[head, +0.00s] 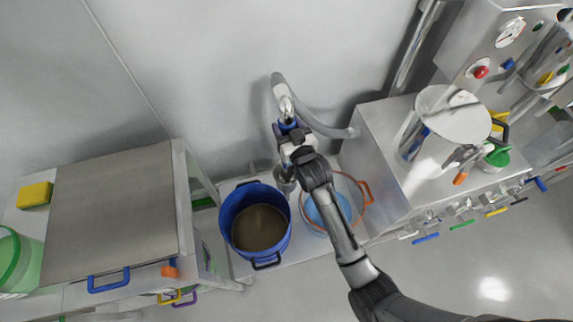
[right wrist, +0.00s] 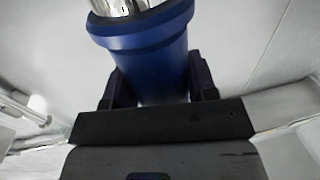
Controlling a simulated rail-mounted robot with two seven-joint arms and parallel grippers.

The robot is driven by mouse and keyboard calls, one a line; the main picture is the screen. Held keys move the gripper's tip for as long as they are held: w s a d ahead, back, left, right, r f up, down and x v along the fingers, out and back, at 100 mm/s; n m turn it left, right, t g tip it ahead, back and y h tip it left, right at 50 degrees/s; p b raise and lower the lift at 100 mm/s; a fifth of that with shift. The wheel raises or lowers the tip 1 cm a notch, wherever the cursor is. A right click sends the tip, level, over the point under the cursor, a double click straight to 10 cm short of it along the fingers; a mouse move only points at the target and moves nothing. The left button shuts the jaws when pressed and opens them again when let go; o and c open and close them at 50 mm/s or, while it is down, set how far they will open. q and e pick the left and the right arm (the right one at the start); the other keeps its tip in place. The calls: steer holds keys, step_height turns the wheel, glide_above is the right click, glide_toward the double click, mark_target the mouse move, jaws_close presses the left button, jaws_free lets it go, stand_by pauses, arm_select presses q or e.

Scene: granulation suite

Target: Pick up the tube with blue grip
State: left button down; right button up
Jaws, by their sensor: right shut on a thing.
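The tube (head: 323,129) is a grey hose that curves near the back wall, with a metal end and a blue grip (head: 287,126). My right gripper (head: 289,132) is shut on the blue grip. In the right wrist view the blue grip (right wrist: 152,62) fills the space between the two dark fingers of my right gripper (right wrist: 155,88). The shiny metal part of the tube (right wrist: 122,6) shows beyond the grip's collar. Part of the grip is hidden by the gripper in the head view. My left gripper is not in view.
Below the arm stand a blue pot (head: 228,228) with brownish contents and an orange-rimmed clear container (head: 366,201), partly hidden by my arm. A steel cabinet (head: 110,215) is at left. A steel machine bench (head: 375,150) with a cylindrical vessel (head: 450,118) is at right.

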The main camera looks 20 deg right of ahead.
jaws_close()
steer(key=shift+r, duration=0.1)
